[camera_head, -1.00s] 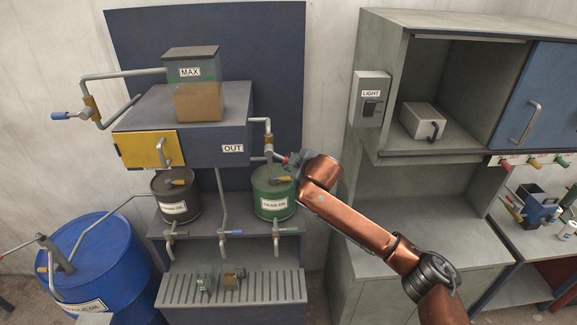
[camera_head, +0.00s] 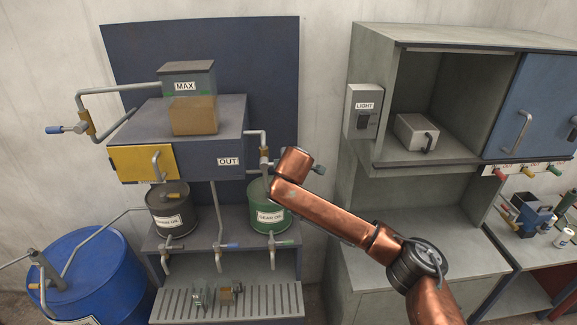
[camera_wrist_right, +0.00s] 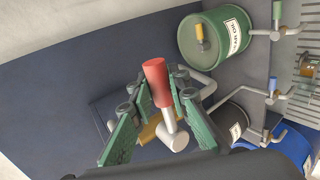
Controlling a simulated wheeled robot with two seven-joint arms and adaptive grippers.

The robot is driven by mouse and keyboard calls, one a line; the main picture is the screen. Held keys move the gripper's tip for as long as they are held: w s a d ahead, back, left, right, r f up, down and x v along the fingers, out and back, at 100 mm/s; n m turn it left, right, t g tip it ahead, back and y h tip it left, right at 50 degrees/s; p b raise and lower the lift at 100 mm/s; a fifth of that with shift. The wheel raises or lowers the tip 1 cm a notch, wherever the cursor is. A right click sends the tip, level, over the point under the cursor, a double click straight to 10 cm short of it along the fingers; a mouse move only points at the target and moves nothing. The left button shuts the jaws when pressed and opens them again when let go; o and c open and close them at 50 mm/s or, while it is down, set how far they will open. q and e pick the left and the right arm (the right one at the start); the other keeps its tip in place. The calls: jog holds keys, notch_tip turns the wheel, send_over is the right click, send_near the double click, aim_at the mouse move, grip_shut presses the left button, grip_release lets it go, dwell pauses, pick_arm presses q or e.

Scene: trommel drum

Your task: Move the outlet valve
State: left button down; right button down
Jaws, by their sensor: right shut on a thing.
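The outlet valve has a red handle (camera_wrist_right: 155,80) on a pale grey stem, seen in the wrist view. My right gripper (camera_wrist_right: 163,86) has its green fingers closed around this handle. In the head view the valve's pipe (camera_head: 264,152) comes out of the tank box (camera_head: 205,135) next to the OUT label (camera_head: 228,161). My copper right arm hides the handle there. Only a small dark part of the gripper (camera_head: 318,169) shows beside the arm's end. My left gripper is in neither view.
A green gear oil drum (camera_head: 268,212) stands just below the valve, close to my arm. A dark drum (camera_head: 172,213) and a blue barrel (camera_head: 85,275) are to the left. A grey cabinet (camera_head: 392,110) with a LIGHT switch (camera_head: 363,112) stands to the right.

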jog(key=shift+r, duration=0.2)
jog(key=c, duration=2.2)
grip_release()
jog(key=shift+c, duration=0.2)
jog(key=o, duration=0.4)
jog(key=shift+w+a+f, duration=0.1)
jog(key=shift+a, duration=0.05)
jog(key=v, duration=1.2)
